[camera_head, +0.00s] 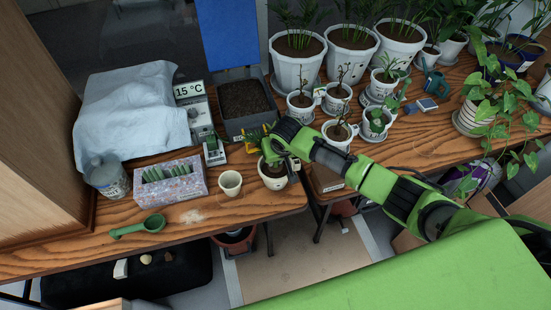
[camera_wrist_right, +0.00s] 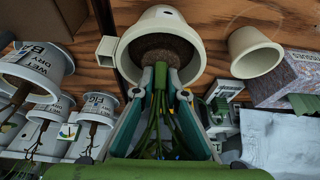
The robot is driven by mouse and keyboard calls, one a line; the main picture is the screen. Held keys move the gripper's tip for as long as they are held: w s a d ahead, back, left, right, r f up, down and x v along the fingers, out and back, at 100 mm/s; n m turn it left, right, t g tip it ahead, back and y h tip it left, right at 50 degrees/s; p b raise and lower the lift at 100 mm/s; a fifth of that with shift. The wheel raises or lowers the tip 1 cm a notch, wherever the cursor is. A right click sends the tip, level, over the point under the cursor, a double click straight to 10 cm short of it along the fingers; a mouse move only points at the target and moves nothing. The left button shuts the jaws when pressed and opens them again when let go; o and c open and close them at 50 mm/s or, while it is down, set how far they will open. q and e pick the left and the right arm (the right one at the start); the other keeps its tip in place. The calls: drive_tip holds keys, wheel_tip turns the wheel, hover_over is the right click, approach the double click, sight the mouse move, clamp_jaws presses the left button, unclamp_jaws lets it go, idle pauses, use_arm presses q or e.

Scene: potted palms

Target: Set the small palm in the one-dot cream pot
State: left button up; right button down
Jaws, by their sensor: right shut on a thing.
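My right gripper (camera_head: 274,160) is shut on the small palm, above a cream pot (camera_head: 273,182) near the table's front edge. In the right wrist view, the gripper (camera_wrist_right: 161,92) pinches the green stem of the palm (camera_wrist_right: 161,74). The palm's brown root ball (camera_wrist_right: 158,48) is within the mouth of the cream pot (camera_wrist_right: 188,30); whether it touches the bottom is hidden. The palm's leaves lie between the fingers. A second cream pot (camera_head: 230,184) stands empty to the left. My left gripper is not in view.
Several white potted plants (camera_head: 337,132) crowd the right side. A soil tray (camera_head: 244,100) and small scale (camera_head: 213,150) stand behind. A speckled box (camera_head: 171,183) and green scoop (camera_head: 138,227) are at the left. The front edge is close to the pots.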

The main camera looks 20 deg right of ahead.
drive_tip(key=shift+f, duration=0.5)
drive_tip(key=c, duration=2)
unclamp_jaws()
drive_tip(key=shift+o, duration=0.6)
drive_tip(key=o, duration=0.4)
